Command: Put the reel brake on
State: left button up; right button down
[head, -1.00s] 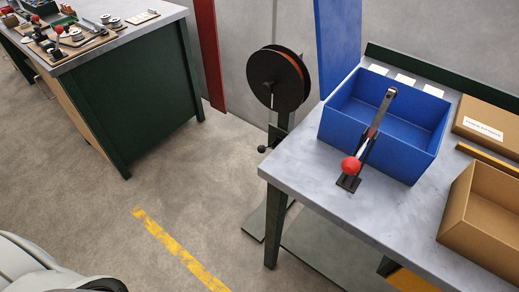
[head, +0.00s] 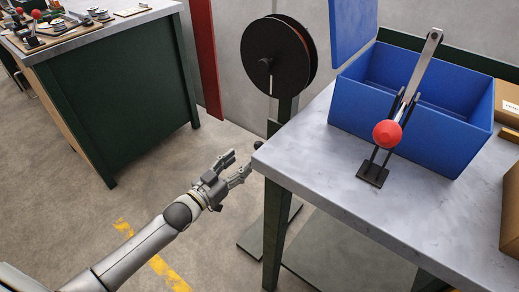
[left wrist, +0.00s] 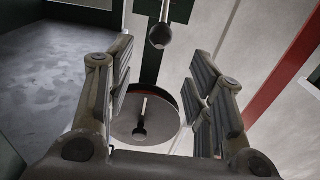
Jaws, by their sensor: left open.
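The reel (head: 268,62) is a black-flanged spool on a dark green stand (head: 277,205) beside the workbench. A small dark ball knob (head: 258,146) shows on the stand below the reel, partly hidden by the bench corner; I take it for the brake handle. My left gripper (head: 240,165) is open and empty, just short of the knob, left of the bench corner. In the left wrist view the ball knob (left wrist: 161,36) hangs on a short rod between the spread fingers, apart from them. The reel (left wrist: 146,122) shows beyond, between the fingers. My right gripper is out of view.
The grey workbench (head: 325,165) stands close right of my left gripper. It carries a blue bin (head: 425,135) and a lever with a red ball (head: 387,133). A green bench (head: 120,95) stands at left. The floor between is clear.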

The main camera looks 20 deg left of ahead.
aim_at(257, 145)
pick_arm(q)
jog(key=b+x, duration=0.1)
jog(key=x, duration=0.8)
jog(key=shift+w+f+b, duration=0.1)
jog(key=shift+w+b, duration=0.1)
jog(key=shift+b, duration=0.1)
jog(key=shift+w+d, duration=0.25)
jog(key=shift+w, duration=0.3)
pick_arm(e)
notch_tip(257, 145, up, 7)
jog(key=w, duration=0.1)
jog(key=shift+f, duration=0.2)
pick_arm(q)
jog(key=shift+c, duration=0.2)
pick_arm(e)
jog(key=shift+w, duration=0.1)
pick_arm(q)
grip_shut()
